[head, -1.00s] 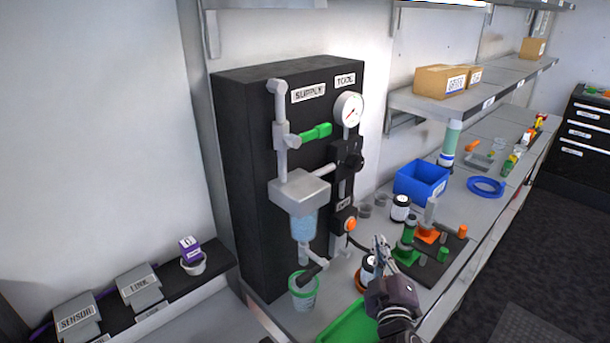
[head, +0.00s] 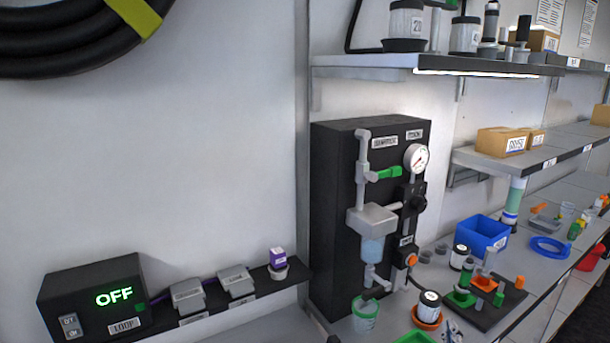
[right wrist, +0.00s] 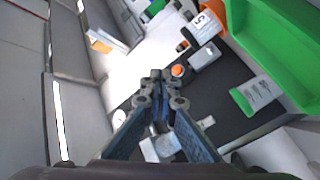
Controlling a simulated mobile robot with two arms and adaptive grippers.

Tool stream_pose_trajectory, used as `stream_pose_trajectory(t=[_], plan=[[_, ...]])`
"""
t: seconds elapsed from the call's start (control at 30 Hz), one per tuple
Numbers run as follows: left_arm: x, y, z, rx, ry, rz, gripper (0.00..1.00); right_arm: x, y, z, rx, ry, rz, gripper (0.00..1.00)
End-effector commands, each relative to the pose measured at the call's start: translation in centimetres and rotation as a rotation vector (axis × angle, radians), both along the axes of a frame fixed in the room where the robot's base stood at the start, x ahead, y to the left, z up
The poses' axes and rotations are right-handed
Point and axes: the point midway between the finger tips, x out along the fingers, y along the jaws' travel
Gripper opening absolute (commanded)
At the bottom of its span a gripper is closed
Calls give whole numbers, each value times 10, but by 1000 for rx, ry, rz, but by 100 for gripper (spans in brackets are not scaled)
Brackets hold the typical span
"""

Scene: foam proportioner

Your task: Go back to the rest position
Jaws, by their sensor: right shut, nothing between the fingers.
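My right gripper (right wrist: 158,84) is shut and empty in the right wrist view. In the head view only its tip (head: 451,331) shows at the bottom edge, beside the white jar in the orange dish (head: 427,318). My left gripper is in neither view. The black foam proportioner panel (head: 335,215) stands against the wall, with a gauge (head: 417,158), a green handle (head: 389,173) and a clear bowl (head: 372,249). A cup with a green rim (head: 365,320) stands below the bowl.
A control box (head: 95,300) reading OFF sits at the lower left. A blue bin (head: 482,236), a black board with fittings (head: 487,302) and a blue ring (head: 549,247) lie on the bench. A lit shelf (head: 430,64) overhangs the panel. A green tray (right wrist: 290,50) is near the right wrist.

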Motion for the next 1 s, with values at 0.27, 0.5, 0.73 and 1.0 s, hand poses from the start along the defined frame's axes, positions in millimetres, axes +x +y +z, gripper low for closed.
stream_pose_trajectory(t=[0.27, 0.5, 0.73, 1.0], plan=[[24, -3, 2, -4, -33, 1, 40, -29, -10, -31, 135, 113, -61, 0], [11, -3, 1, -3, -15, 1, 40, -78, -5, -78, 325, 301, -120, 0], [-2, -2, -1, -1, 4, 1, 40, -171, 38, -140, 563, 643, -150, 0], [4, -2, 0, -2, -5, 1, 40, -263, 87, -168, 694, 959, -137, 0]])
